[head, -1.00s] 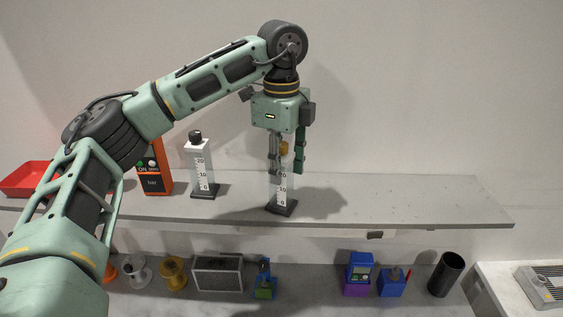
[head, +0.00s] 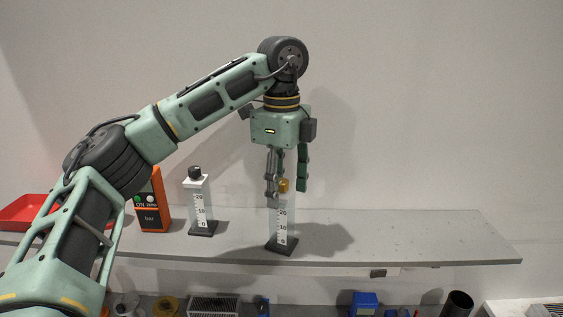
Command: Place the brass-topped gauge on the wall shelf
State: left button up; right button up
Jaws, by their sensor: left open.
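The brass-topped gauge (head: 282,226) stands upright on the wall shelf (head: 420,238), its dark square base on the shelf surface near the front edge. It is a clear block with a white scale and a brass knob (head: 284,185) on top. My left gripper (head: 287,192) is open, pointing down, with its fingers around the top of the gauge at the knob. One finger partly covers the gauge's upper left side; whether a finger touches it I cannot tell. My right gripper is not in view.
A similar gauge with a black knob (head: 200,206) stands on the shelf to the left. Beside it are an orange meter (head: 152,207) and a red tray (head: 28,212). The right part of the shelf is clear. Several items, including a black cup (head: 458,303), stand below.

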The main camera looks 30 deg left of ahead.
pick_arm(q)
notch_tip(320, 180, up, 8)
jog(key=shift+r, duration=0.2)
dwell(0.6)
